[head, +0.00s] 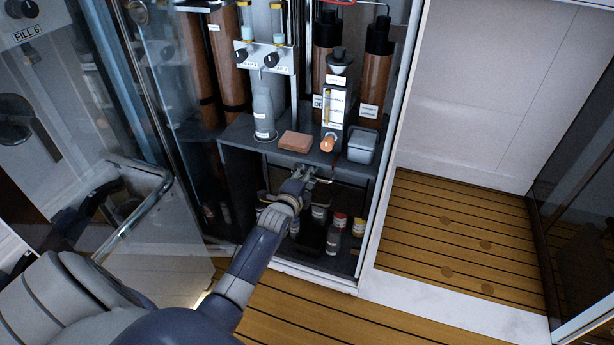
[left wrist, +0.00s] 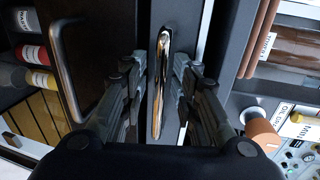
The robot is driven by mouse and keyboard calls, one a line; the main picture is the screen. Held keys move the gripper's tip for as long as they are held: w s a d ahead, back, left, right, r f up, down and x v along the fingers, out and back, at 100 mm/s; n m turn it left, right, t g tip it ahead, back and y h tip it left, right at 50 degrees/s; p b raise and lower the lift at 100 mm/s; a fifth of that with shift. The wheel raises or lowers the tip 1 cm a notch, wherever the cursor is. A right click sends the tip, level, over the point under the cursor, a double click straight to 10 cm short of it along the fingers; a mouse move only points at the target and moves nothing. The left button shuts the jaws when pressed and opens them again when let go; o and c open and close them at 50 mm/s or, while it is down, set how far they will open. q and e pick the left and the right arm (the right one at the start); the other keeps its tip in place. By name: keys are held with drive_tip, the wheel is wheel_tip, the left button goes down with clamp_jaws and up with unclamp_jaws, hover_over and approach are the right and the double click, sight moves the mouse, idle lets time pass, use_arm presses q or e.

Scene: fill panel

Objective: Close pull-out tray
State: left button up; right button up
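The pull-out tray (head: 238,129) is a dark grey shelf in the tall cabinet, with a bottle, a brown block and a grey box on it. Its front carries a chrome bar handle (head: 323,181), which also shows in the left wrist view (left wrist: 157,90). My left gripper (head: 309,176) is at the tray front. In the left wrist view its two fingers (left wrist: 160,75) stand apart, one on each side of the chrome handle, with gaps visible. The gripper partly hides the handle in the head view. My right gripper is not in view.
Below the tray are bottles with red and yellow caps (head: 338,225), and a dark grey handle (left wrist: 70,70) shows there. A glass door (head: 130,150) stands open at the left. The white cabinet frame (head: 385,150) bounds the right. Wooden floor (head: 460,240) is clear beyond it.

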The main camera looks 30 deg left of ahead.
use_arm(q)
drive_tip(key=v, duration=1.2)
idle(0.5)
